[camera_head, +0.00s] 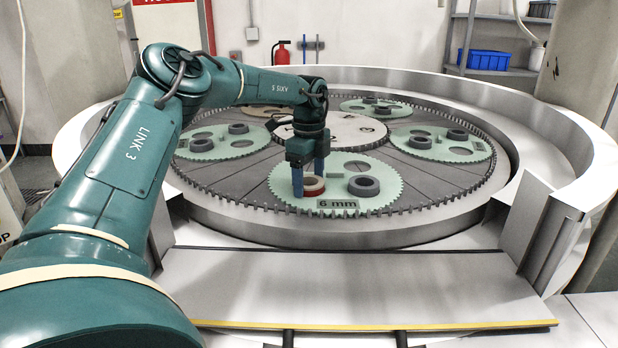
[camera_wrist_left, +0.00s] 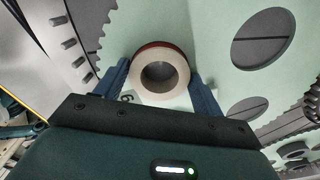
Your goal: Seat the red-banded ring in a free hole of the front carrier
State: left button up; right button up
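The red-banded ring (camera_head: 314,184) is pale on top with a red band around its side. It is at the left of the green front carrier (camera_head: 391,190). My left gripper (camera_head: 308,180) points down, its blue fingers on either side of the ring. In the left wrist view the ring (camera_wrist_left: 183,74) fills the space between the fingertips (camera_wrist_left: 160,80); dark grey shows through its bore. I cannot tell whether it is down in a hole. A free hole (camera_wrist_left: 262,38) shows dark plate in that view. The right gripper is not in view.
A grey ring (camera_head: 364,188) stands on the front carrier, right of the gripper. A "6 mm" label (camera_head: 338,203) is at its front. Other carriers (camera_head: 437,145) hold dark rings. A toothed rim (camera_head: 420,206) and pale machine wall (camera_head: 540,150) surround the plate. The front ledge (camera_head: 350,285) is clear.

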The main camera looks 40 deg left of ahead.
pick_arm(q)
jog(key=shift+o, duration=1.4)
notch_tip(320, 180, up, 12)
jog(key=shift+r, duration=0.2)
